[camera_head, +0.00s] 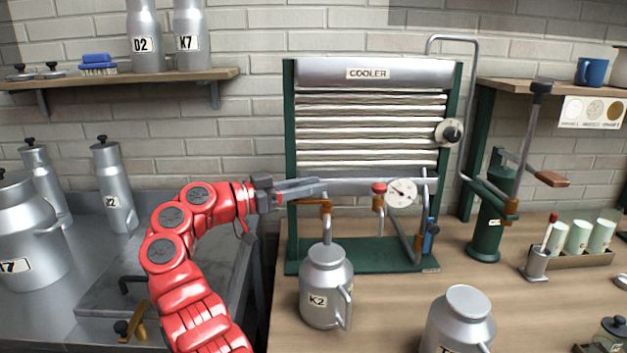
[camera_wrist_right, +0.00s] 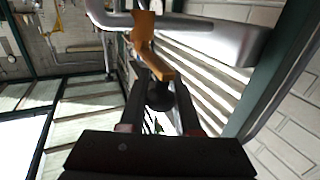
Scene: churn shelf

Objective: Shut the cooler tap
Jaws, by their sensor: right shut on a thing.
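The cooler (camera_head: 372,72) is a ribbed metal panel in a green frame against the brick wall. Its orange-brown tap (camera_head: 325,204) sits at the lower left, above the milk can K2 (camera_head: 327,285). My right gripper (camera_head: 314,190) reaches in from the left at the tap's height. In the right wrist view, my right gripper (camera_wrist_right: 160,103) is shut on the dark knob at the end of the tap's orange lever (camera_wrist_right: 158,66). The fingers partly hide the knob. Whether liquid flows cannot be told. My left gripper is not in view.
Close right of the tap are a red-topped valve (camera_head: 379,188), a round gauge (camera_head: 401,194) and a blue-handled part (camera_head: 430,236). A grey can (camera_head: 459,325) stands at the front. The wooden counter (camera_head: 395,300) has free room between the cans.

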